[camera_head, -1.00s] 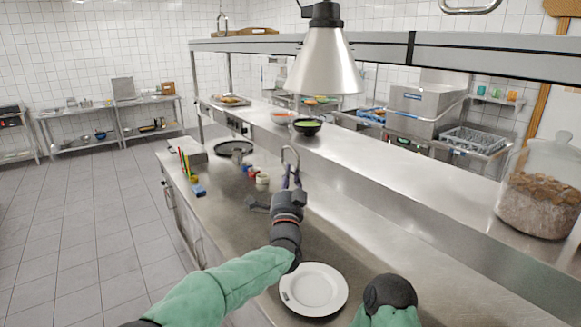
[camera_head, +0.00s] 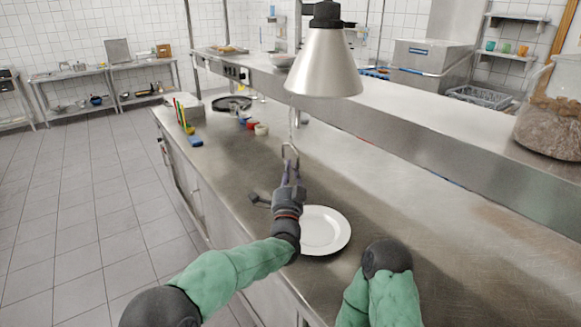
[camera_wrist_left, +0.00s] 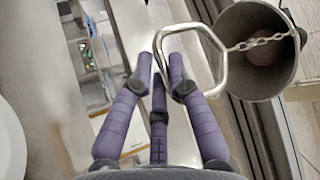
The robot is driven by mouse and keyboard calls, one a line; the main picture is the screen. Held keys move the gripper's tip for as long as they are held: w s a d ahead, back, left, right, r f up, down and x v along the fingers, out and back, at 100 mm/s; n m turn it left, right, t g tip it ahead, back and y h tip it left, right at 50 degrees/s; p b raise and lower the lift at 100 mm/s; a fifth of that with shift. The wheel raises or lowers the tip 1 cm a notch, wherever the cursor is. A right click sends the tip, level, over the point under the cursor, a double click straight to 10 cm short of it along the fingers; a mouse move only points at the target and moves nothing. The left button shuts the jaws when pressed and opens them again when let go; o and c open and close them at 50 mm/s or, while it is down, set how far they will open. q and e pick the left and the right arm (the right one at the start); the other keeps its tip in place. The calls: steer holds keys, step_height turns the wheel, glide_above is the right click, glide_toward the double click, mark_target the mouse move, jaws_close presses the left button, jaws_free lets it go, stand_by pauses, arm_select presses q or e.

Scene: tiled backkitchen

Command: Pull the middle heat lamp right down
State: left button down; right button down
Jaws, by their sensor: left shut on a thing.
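The heat lamp (camera_head: 325,65) is a silver cone with a black top, hanging over the counter in the head view. Its open underside and a chain show at the right of the left wrist view (camera_wrist_left: 262,80). A metal pull handle (camera_head: 290,152) hangs below the lamp's left rim. It shows as a bent loop in the left wrist view (camera_wrist_left: 222,62). My left gripper (camera_head: 291,172) is shut on the handle, its purple fingers around the loop's lower end.
A white plate (camera_head: 325,230) lies on the steel counter (camera_head: 420,215) just right of my left wrist. A raised shelf (camera_head: 440,120) runs along the counter, with a large glass jar (camera_head: 550,125) at right. Small containers (camera_head: 255,127) and a dark round tray (camera_head: 232,103) stand farther back.

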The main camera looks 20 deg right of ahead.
arm_select(q)
steer(key=shift+d+f, duration=0.1)
steer(key=shift+f, duration=0.4)
steer(key=c, duration=1.2)
jaws_free()
steer(key=shift+r, duration=0.1)
steer(key=shift+r, duration=0.1)
steer(key=v, duration=1.2)
